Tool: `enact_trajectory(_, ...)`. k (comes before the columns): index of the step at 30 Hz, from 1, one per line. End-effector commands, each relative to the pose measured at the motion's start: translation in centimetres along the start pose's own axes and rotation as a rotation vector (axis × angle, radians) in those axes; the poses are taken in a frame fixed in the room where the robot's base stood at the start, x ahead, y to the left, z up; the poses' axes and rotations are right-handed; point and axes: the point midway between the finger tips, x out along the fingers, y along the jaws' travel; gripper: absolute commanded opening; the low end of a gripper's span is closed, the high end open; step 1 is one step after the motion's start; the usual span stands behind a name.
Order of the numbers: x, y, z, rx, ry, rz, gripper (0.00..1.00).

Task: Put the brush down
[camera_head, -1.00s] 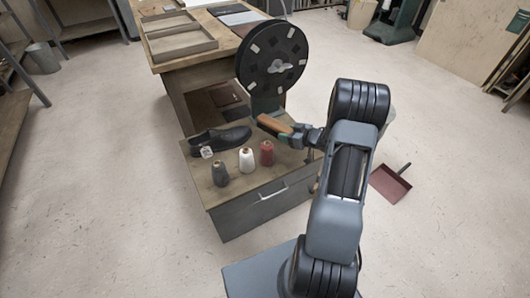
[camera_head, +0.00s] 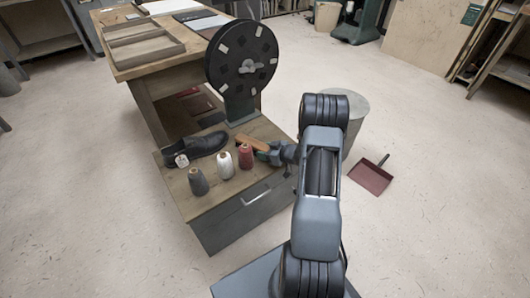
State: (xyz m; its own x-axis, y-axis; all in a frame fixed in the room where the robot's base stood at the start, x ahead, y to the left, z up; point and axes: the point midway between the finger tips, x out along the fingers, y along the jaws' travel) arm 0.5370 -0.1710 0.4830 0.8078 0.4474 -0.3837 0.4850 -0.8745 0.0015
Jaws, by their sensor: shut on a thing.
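The brush (camera_head: 250,142), with a brown wooden back, is low over the top of the small cabinet (camera_head: 205,203), behind the red thread cone (camera_head: 246,157). My gripper (camera_head: 268,150) is shut on its right end. The red cone hides part of the brush. I cannot tell if the brush touches the cabinet top.
A black shoe (camera_head: 205,145) with a small tag, a white cone (camera_head: 225,164) and a dark grey cone (camera_head: 198,182) share the cabinet top. A large black wheel (camera_head: 241,60) stands behind. A grey bin (camera_head: 352,112) and red dustpan (camera_head: 371,176) are on the floor at right.

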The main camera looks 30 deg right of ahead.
Motion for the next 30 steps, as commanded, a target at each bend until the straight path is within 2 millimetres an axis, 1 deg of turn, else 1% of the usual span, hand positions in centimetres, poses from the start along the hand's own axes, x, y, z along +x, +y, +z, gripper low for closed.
enact_trajectory(4,0.1,0.0,0.3,0.0,0.0,0.0,0.22)
enact_trajectory(5,0.1,0.0,0.3,0.0,0.0,0.0,0.5)
enact_trajectory(12,0.1,0.0,0.2,0.0,0.0,0.0,0.73)
enact_trajectory(13,0.1,0.0,0.2,0.0,0.0,0.0,0.74)
enact_trajectory(19,0.1,0.0,0.2,0.0,0.0,0.0,0.74)
enact_trajectory(22,-0.1,0.0,-0.2,0.0,0.0,0.0,0.74)
enact_trajectory(26,-1.9,0.1,-0.3,0.002,-0.001,0.003,0.74)
enact_trajectory(30,-4.7,0.1,-0.4,0.004,-0.001,0.005,0.74)
